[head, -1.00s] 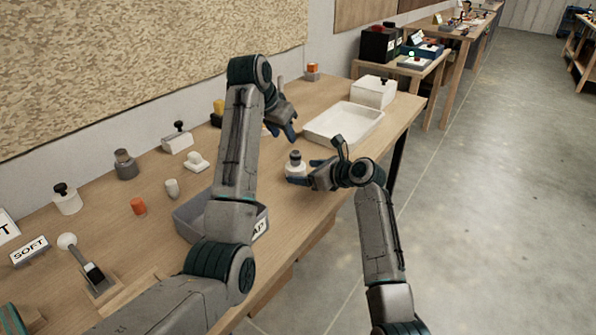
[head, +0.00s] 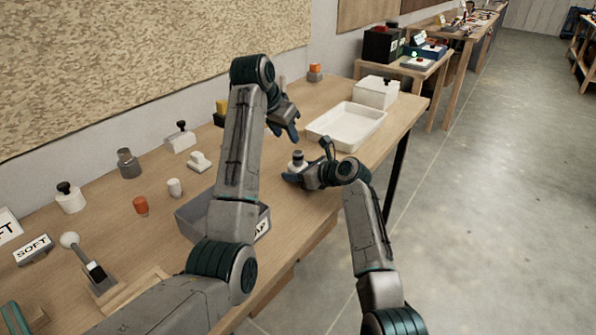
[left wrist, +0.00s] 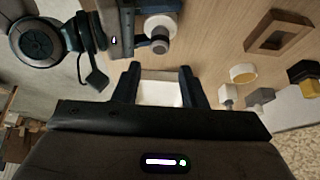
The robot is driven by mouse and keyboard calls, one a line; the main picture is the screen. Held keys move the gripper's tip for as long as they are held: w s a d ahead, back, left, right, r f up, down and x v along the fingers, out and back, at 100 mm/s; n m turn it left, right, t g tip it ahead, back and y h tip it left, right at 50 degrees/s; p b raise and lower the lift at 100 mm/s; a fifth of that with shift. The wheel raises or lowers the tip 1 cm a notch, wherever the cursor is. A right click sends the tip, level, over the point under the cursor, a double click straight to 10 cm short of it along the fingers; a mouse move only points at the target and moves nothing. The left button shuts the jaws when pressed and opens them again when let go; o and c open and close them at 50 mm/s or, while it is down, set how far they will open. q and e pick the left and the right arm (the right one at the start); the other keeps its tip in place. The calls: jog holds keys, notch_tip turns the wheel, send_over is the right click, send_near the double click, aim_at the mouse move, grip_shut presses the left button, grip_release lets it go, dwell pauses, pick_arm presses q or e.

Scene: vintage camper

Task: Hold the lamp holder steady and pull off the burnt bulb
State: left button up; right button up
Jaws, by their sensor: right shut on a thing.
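The lamp holder (head: 297,167) is a small white round base on the table. The burnt bulb (head: 298,155) is a dark grey piece standing upright on top of it. My right gripper (head: 292,175) is shut on the lamp holder low down, from the right and front, and hides part of it. The holder (left wrist: 160,24) and bulb (left wrist: 160,46) also show at the top of the left wrist view, with my right gripper beside them. My left gripper (head: 284,130) is above and behind the holder, apart from it. Its two fingers (left wrist: 160,85) are open and empty.
A white tray (head: 372,136) and a white box (head: 376,93) stand at the right back. A grey bin (head: 187,222) stands at the table's front edge, partly behind my left arm. Several small parts, including an orange cap (head: 141,206), lie to the left.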

aim_at(295, 155)
pick_arm(q)
jog(key=shift+o, duration=0.6)
jog(key=shift+d+f, duration=0.1)
jog(key=shift+f, duration=0.15)
jog(key=shift+n+y, duration=0.3)
jog(key=shift+n, duration=0.3)
jog(key=shift+s+x, duration=0.1)
jog(key=shift+x, duration=2.4)
jog(key=shift+s+x, duration=0.15)
jog(key=shift+x, duration=2.35)
jog(key=shift+f, duration=0.1)
grip_shut()
jog(key=shift+r, duration=0.2)
jog(key=shift+r, duration=1.35)
jog(key=shift+r, duration=0.1)
